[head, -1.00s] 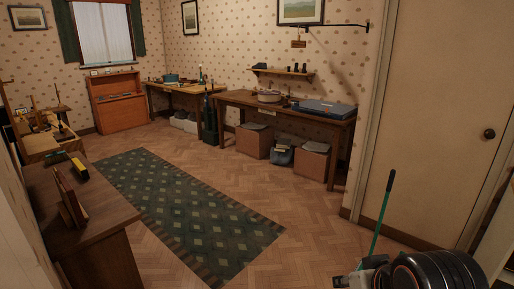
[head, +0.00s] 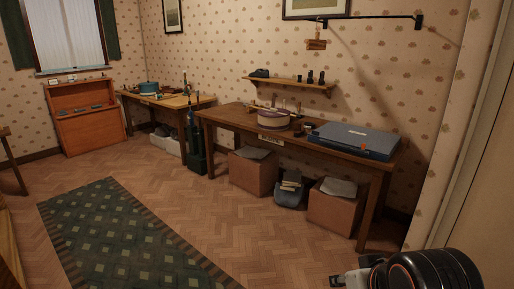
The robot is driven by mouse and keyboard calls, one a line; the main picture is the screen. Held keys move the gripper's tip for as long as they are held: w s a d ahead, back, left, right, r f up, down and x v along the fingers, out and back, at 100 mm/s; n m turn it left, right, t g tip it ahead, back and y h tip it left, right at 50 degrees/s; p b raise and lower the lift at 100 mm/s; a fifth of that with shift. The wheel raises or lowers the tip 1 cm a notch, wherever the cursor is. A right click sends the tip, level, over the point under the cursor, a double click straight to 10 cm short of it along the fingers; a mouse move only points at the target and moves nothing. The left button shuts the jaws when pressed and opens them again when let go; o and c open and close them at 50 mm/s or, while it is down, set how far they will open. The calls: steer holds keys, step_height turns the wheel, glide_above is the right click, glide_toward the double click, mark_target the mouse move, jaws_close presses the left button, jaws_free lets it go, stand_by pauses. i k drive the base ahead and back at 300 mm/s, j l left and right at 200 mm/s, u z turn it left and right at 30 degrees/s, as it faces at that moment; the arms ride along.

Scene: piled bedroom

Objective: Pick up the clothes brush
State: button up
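I cannot pick out the clothes brush for certain; several objects here are too small to tell. Small dark items sit on the wall shelf (head: 290,85), and others lie around a round box (head: 268,117) on the long wooden table (head: 232,115). My gripper (head: 345,280) shows only partly at the bottom edge, beside my black arm. It is low and well in front of the table. Its fingers are not clear, and I see nothing held in it.
A blue case (head: 352,140) lies on the table's right end. Cardboard boxes (head: 252,173) and a grey bin (head: 290,192) stand underneath. A second desk (head: 165,103) and an orange cabinet (head: 88,128) are farther back. The floor and green rug (head: 120,235) are clear.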

mark_target(298, 133)
steer(key=i, duration=1.3)
steer(key=i+j+z, duration=0.15)
steer(key=i, duration=1.15)
steer(key=i+j+z, duration=0.15)
steer(key=i+z, duration=0.2)
steer(key=i, duration=0.25)
steer(key=i+j+z, duration=0.35)
steer(key=i, duration=0.2)
steer(key=i+j+z, duration=0.5)
steer(key=i+j, duration=0.1)
